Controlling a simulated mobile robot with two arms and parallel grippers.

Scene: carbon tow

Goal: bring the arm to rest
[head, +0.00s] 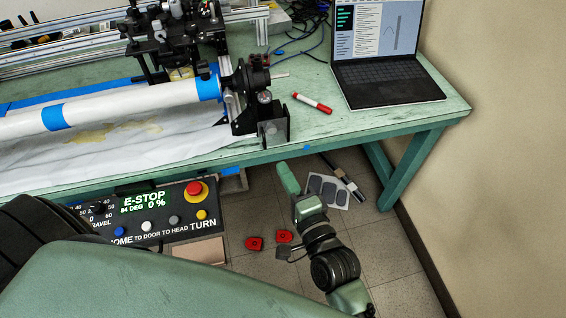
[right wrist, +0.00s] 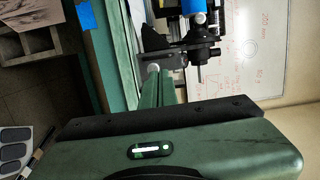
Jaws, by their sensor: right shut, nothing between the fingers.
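My right arm comes up from the bottom right in the head view. Its green gripper (head: 287,178) points up and away, in front of the workbench's front edge, above the tiled floor as seen in the picture. The fingers are together with nothing between them. In the right wrist view the shut fingers (right wrist: 158,82) show side by side beyond my gripper's body, with the bench machine behind them. I cannot tell the exact gap between the fingertips and the bench edge. My left gripper is not in view.
The green workbench (head: 336,126) carries a white tube (head: 105,103), a black machine head (head: 248,85), a red marker (head: 312,103) and a laptop (head: 388,85). A control box (head: 150,215) with a red button stands at lower left. Red items (head: 255,243) lie on the floor.

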